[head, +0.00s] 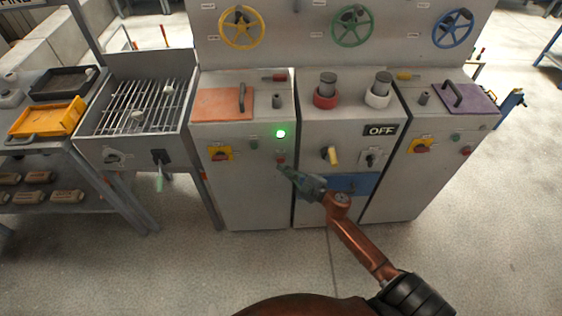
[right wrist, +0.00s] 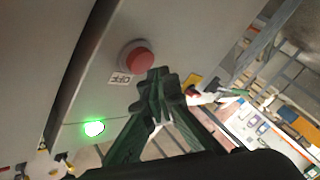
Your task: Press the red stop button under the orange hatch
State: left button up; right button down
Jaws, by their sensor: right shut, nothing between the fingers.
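The orange hatch (head: 222,104) lies closed on top of the left cabinet, with a dark handle at its right side. Below it on the cabinet front is a small red button (head: 281,159), under a lit green lamp (head: 281,133). In the right wrist view the red button (right wrist: 138,60) is large and round in a grey collar, beside a small label. My right gripper (head: 282,169) is shut and empty, its tips just below the button. In the right wrist view the fingertips (right wrist: 156,82) overlap the button's lower edge; I cannot tell whether they touch. My left gripper is not in view.
The middle cabinet has a yellow-handled switch (head: 333,156) and an OFF sign (head: 380,130). The right cabinet carries a purple hatch (head: 467,97) and another red button (head: 466,151). A grill-topped station (head: 135,105) stands at left. The floor in front is clear.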

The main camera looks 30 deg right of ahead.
dwell(0.6)
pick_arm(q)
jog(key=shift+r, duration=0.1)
pick_arm(e)
jog(key=shift+w+d, duration=0.2)
jog(key=shift+w, duration=0.15)
jog(key=shift+w+d, duration=0.3)
jog(key=shift+w, duration=0.1)
dwell(0.6)
dwell(0.4)
pick_arm(q)
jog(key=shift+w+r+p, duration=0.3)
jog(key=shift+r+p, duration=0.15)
jog(key=shift+p, duration=0.1)
pick_arm(e)
jog(key=shift+s+a, duration=0.5)
jog(key=shift+s, duration=0.25)
pick_arm(q)
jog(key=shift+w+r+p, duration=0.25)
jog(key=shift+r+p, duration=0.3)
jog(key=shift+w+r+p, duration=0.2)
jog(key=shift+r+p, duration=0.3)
jog(key=shift+p, duration=0.05)
pick_arm(e)
jog(key=s+a, duration=0.1)
jog(key=s, duration=0.2)
jog(key=s+a, duration=0.1)
jog(key=shift+s+a, duration=0.15)
jog(key=shift+a, duration=0.15)
